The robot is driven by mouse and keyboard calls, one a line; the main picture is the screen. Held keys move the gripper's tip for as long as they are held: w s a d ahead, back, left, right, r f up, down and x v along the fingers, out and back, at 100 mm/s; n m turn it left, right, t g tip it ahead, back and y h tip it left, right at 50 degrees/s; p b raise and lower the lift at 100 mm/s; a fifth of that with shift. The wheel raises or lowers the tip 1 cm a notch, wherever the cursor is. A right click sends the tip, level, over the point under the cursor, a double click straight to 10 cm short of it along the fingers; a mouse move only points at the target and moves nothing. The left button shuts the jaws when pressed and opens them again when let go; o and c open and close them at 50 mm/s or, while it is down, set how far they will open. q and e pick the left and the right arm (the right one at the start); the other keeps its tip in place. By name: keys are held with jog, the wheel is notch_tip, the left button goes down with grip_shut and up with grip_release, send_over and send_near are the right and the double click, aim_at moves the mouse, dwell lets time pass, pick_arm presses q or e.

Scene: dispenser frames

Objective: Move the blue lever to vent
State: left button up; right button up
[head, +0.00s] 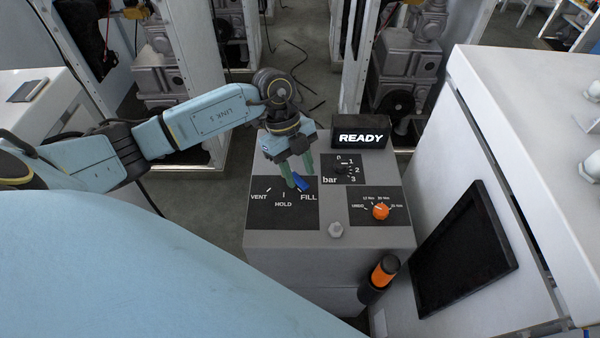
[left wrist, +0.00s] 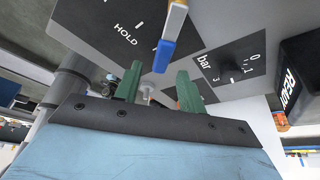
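The blue lever (head: 303,185) is on a black plate (head: 272,217) marked VENT, HOLD and FILL, on top of a grey console. Its blue end lies by the FILL mark; its pivot end is hidden behind my gripper. In the left wrist view the lever's blue grip (left wrist: 163,55) shows with a pale shaft above it. My left gripper (head: 299,171) is over the plate with its green fingers apart, close to the lever. In the left wrist view the blue grip lines up with the gap between the fingers (left wrist: 158,88); contact cannot be told. My right gripper is out of view.
A black box reading READY (head: 361,138) stands at the console's back. A bar dial (head: 343,169) and an orange knob (head: 381,211) are right of the lever plate. A black and orange cylinder (head: 384,271) stands at the front right. A white cabinet (head: 520,130) is at the right.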

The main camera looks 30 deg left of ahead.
pick_arm(q)
jog(key=shift+d+f, duration=0.25)
jog(key=shift+f, duration=0.4)
grip_shut()
